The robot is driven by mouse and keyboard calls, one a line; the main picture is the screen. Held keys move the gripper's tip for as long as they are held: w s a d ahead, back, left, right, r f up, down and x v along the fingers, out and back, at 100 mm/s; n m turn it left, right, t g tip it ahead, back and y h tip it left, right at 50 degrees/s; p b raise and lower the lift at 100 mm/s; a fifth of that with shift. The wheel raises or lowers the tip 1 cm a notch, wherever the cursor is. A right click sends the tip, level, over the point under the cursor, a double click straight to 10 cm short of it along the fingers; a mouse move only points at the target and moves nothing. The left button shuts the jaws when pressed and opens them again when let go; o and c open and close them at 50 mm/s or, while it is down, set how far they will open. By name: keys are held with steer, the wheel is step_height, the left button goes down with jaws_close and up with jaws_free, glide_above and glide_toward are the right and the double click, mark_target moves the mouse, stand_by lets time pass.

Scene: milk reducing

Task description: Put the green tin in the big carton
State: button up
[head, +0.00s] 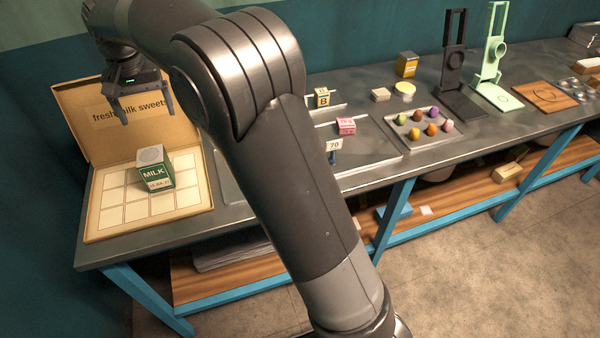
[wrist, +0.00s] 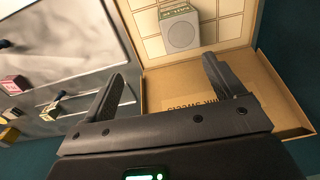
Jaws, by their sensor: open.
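The green tin (head: 154,174), with a white MILK label and a pale round lid, stands slightly askew on the gridded base of the big carton (head: 104,221). In the wrist view the tin (wrist: 180,30) shows its grey top with a round disc, inside the carton (wrist: 228,32). My gripper (head: 145,112) is open and empty. It hangs above and behind the tin, in front of the carton's raised lid, apart from the tin. In the wrist view the two fingers of my gripper (wrist: 163,85) are spread wide, with nothing between them.
The carton's raised lid (head: 140,137) reads "fresh milk sweets". A tray of coloured balls (head: 413,146) and two stands, black (head: 453,60) and green (head: 492,60), are farther right.

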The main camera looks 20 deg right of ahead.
steer(key=s+d+r+t, duration=0.1)
steer(key=s+d+r, duration=0.25)
steer(key=d, duration=0.25)
steer(key=s+d+r, duration=0.3)
steer(key=s+d, duration=0.1)
steer(key=d, duration=0.2)
steer(key=s+d+f+t, duration=0.1)
steer(key=s+d+f, duration=0.1)
steer(key=s+d, duration=0.3)
steer(key=s+d+f+t, duration=0.1)
steer(key=s+d, duration=0.4)
steer(key=s, duration=0.6)
steer(key=s+d+f+t, duration=0.2)
steer(key=s+d, duration=0.3)
steer(key=s, duration=0.4)
steer(key=shift+d+f, duration=0.15)
steer(key=shift+f, duration=0.6)
steer(key=shift+o, duration=0.4)
